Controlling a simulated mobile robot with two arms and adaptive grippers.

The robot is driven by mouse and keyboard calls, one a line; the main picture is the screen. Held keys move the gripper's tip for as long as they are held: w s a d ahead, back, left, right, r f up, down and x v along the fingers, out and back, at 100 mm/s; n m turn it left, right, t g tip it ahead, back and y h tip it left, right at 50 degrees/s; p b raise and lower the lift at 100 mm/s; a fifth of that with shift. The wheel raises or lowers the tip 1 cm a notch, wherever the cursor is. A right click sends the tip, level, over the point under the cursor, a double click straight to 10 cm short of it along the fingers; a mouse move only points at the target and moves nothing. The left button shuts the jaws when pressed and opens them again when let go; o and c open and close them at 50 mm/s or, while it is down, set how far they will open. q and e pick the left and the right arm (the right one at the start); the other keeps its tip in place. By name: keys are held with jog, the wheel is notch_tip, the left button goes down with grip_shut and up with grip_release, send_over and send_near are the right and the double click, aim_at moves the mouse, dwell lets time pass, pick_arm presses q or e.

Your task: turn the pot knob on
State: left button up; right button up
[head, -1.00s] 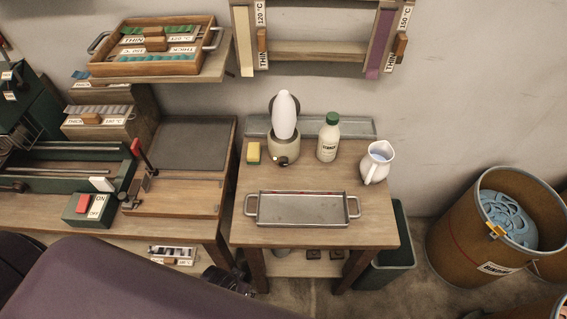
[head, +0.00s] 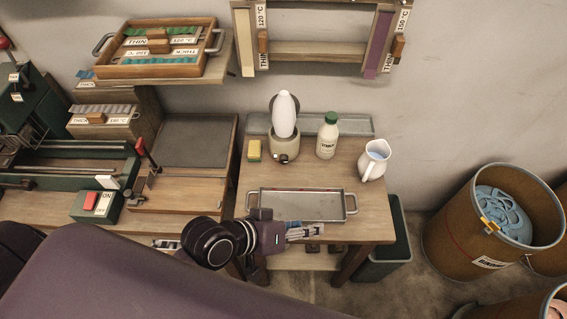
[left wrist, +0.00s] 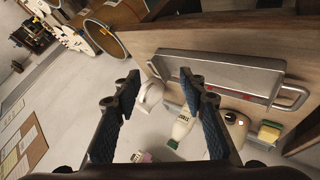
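The pot (head: 284,146) is a small pale round unit with a white pointed top, standing at the back of the small wooden table. Its dark knob (head: 283,158) is low on the front. In the left wrist view the pot (left wrist: 236,130) is at the right, upside down, with its knob (left wrist: 241,122) visible. My left gripper (head: 305,231) is over the table's front edge, in front of the metal tray and well short of the pot. In the left wrist view its fingers (left wrist: 158,88) are spread with nothing between them. My right gripper is not in view.
The metal tray (head: 300,192) lies between my left gripper and the pot. A yellow-green sponge (head: 254,150) is left of the pot. A white bottle with green cap (head: 328,136) and a white jug (head: 374,160) are to its right. Barrels (head: 490,225) stand at the right.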

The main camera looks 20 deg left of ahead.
pick_arm(q)
jog(key=w+d+r+n+t+h, duration=0.4)
jog(key=w+d+r+n, duration=0.2)
jog(key=d+r, duration=0.2)
jog(key=w+a+r+n+t, duration=0.2)
jog(key=w+r+n+t, duration=0.3)
jog(key=n, duration=0.5)
jog(key=w+a+f+n+t+y, duration=0.2)
jog(key=w+a+n+y, duration=0.25)
jog(key=n, duration=0.35)
jog(key=n+g+y, duration=0.5)
jog(key=n+y, duration=0.5)
jog(key=n, duration=0.4)
send_near(283, 162)
jog(key=shift+w+d+r, duration=0.1)
jog(key=shift+w+r, duration=0.25)
jog(key=shift+w, duration=0.1)
jog(key=shift+a+f+n, duration=0.2)
jog(key=shift+f+n, duration=0.1)
jog(key=shift+f, duration=0.05)
jog(key=shift+p+x, duration=0.6)
jog(key=shift+x, duration=3.2)
jog(key=shift+f, duration=0.1)
jog(key=shift+c, duration=0.4)
